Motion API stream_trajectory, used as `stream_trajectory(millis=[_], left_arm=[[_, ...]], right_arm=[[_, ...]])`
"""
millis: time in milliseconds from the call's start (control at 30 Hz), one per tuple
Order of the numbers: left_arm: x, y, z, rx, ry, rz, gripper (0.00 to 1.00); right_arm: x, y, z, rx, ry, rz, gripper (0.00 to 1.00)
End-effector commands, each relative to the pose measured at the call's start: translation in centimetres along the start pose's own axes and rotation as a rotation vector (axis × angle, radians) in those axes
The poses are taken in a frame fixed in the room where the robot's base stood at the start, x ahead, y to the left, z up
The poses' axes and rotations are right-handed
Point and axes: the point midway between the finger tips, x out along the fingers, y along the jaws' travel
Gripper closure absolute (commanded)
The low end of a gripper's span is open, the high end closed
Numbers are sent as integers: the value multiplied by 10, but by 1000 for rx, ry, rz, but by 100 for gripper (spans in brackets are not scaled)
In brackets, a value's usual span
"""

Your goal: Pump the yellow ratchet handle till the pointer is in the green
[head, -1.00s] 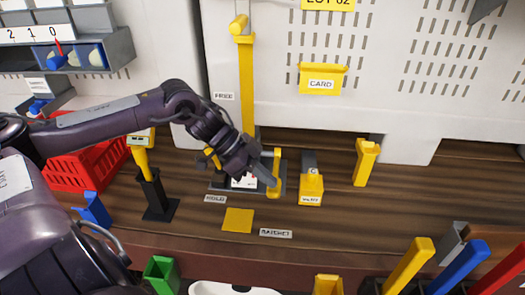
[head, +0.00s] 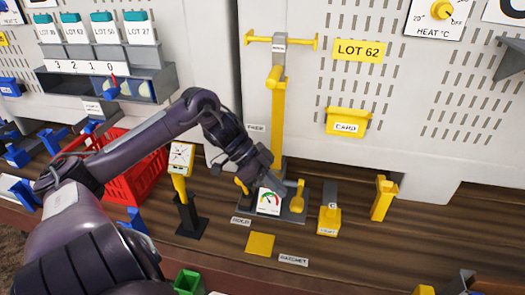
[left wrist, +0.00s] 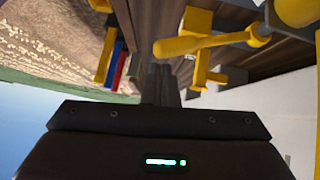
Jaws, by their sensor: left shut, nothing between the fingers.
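The gauge (head: 269,201) stands on a grey base plate with a white face and a coloured arc that includes green. Its pointer is too small to place for sure. The yellow ratchet handle (head: 297,197) stands up at the right side of the gauge. My left gripper (head: 273,184) is shut and empty, just above the gauge and left of the handle; I cannot tell if it touches either. In the left wrist view, the shut fingers (left wrist: 160,84) point toward yellow parts, with a yellow bar (left wrist: 210,42) close by. My right gripper is not in view.
A tall yellow post (head: 278,120) rises behind the gauge. A yellow-topped block (head: 329,218) and a yellow stand (head: 383,198) are to the right. A black post with a yellow upper part (head: 181,185) and a red crate (head: 135,178) are left. A flat yellow square (head: 260,243) lies in front.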

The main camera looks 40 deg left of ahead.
Motion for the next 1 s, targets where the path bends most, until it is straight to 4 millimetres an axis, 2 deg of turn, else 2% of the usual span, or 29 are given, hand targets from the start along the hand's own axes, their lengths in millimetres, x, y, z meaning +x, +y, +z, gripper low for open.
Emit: stream_trajectory(millis=[33, 167, 400, 1000], left_arm=[[-5, -1, 3, 1, 0, -2, 100], [-26, 1, 3, 1, 1, -2, 100], [-48, 3, 1, -1, -1, 0, 100], [-52, 3, -1, 1, 2, -1, 100]], right_arm=[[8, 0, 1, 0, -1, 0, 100], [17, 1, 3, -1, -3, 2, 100], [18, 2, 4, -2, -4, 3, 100], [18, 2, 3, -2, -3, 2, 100]])
